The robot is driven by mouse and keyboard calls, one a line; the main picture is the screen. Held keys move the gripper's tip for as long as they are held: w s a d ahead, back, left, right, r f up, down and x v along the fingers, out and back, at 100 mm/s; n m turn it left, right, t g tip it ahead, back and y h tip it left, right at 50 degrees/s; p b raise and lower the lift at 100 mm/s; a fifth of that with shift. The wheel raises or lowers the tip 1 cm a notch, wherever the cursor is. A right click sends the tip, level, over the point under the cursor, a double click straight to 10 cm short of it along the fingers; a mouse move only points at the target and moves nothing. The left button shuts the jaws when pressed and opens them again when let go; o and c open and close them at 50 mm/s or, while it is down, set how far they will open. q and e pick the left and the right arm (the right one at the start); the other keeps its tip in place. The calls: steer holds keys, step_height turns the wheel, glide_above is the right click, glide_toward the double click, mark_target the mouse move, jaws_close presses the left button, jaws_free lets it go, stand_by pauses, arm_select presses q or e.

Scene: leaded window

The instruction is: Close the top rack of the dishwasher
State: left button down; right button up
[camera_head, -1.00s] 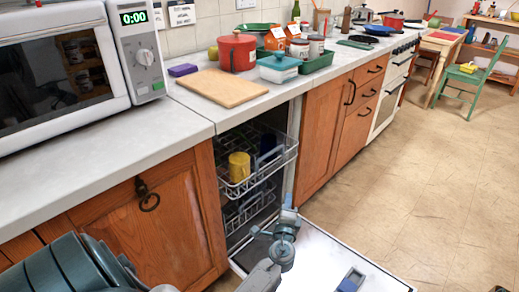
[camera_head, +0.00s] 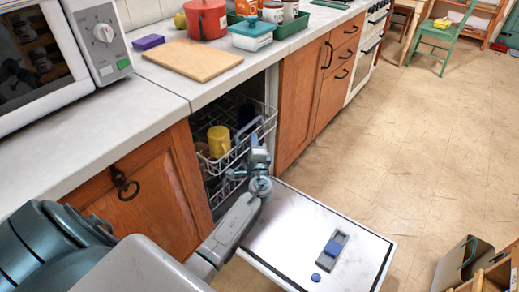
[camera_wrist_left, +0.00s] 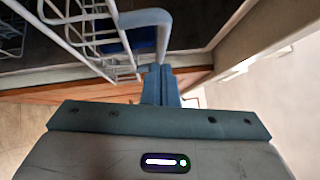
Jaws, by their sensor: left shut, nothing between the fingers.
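The top rack (camera_head: 228,160) is a white wire basket pulled part way out of the dishwasher under the counter. A yellow mug (camera_head: 219,141) stands in it. The rack also shows in the left wrist view (camera_wrist_left: 85,45), with its grey-blue front handle (camera_wrist_left: 146,17). My left gripper (camera_head: 256,142) is at the rack's front. Its fingers (camera_wrist_left: 158,72) are shut and empty, with their tips at the handle's lower end. I cannot tell whether they touch it. My left forearm hides part of the lower rack (camera_head: 218,188). My right gripper is not in view.
The dishwasher door (camera_head: 300,215) lies open and flat, with a dispenser (camera_head: 330,248) on it. Wooden cabinets (camera_head: 150,180) flank the opening. A cutting board (camera_head: 192,60) lies on the counter above. A box (camera_head: 462,265) stands at lower right.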

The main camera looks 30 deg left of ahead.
arm_select(q)
steer(key=shift+w+a+r, duration=0.1)
steer(key=shift+a+r, duration=0.15)
steer(key=shift+a, duration=0.7)
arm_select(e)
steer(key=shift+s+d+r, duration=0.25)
